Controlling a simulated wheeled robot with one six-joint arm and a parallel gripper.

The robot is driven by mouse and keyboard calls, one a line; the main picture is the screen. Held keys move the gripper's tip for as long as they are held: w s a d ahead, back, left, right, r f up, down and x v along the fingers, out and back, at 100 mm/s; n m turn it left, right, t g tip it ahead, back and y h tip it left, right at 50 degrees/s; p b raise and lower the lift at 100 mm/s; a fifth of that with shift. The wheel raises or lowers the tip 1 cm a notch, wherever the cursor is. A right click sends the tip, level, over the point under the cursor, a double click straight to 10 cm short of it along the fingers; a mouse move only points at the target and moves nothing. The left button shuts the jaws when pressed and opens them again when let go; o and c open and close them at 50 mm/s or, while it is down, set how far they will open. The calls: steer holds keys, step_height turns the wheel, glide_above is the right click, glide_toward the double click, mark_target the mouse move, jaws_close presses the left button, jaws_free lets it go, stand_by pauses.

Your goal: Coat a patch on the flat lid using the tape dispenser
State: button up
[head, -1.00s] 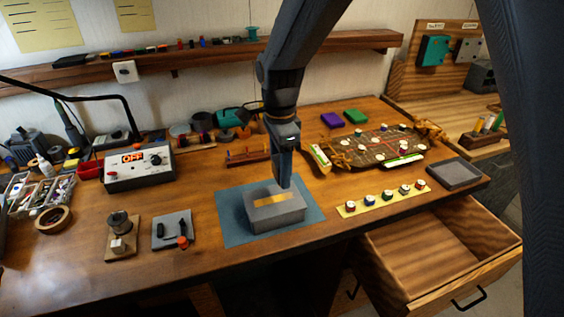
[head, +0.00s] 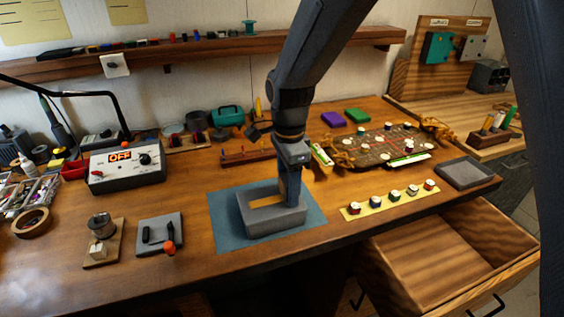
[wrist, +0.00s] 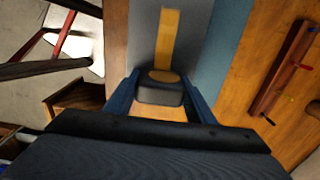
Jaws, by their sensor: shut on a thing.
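A grey box with a flat lid (head: 258,218) sits on a blue mat (head: 226,234). A yellow-orange strip of tape (head: 268,201) lies along the lid; it also shows in the wrist view (wrist: 168,38). My gripper (head: 292,203) points down at the right end of the lid. In the wrist view, my gripper (wrist: 161,97) is shut on a dark block with a tan top, seemingly the tape dispenser (wrist: 160,92). The strip runs from the dispenser's edge away along the lid. My gripper hides the dispenser in the head view, and contact with the lid cannot be told.
A power supply (head: 124,165) stands at the back left. A spool stand (head: 102,235) and a grey plate with a dark tool (head: 160,235) lie left of the mat. A yellow strip with several caps (head: 375,207) lies right. An open drawer (head: 440,255) juts out at the front right.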

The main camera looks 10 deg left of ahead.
steer(key=shift+w+d, duration=0.4)
steer(key=shift+d, duration=0.3)
steer(key=shift+a+f+b, duration=0.1)
steer(key=shift+b, duration=0.5)
steer(key=shift+s+a+p, duration=0.5)
steer(key=shift+a, duration=0.25)
steer(key=shift+s+a+p, duration=0.2)
steer(key=shift+s+a, duration=0.1)
steer(key=shift+a, duration=0.2)
steer(key=shift+s+a+p, duration=0.15)
steer(key=shift+s+a, duration=0.1)
steer(key=shift+a, duration=0.2)
steer(key=shift+s+r+p, duration=0.1)
steer(key=shift+r+p, duration=0.3)
steer(key=shift+r, duration=0.05)
steer(key=shift+r+p, duration=0.35)
steer(key=shift+r, duration=0.6)
steer(key=shift+r+p, duration=0.3)
steer(key=shift+r, duration=0.05)
steer(key=shift+r+p, duration=2)
steer(key=shift+r, duration=0.45)
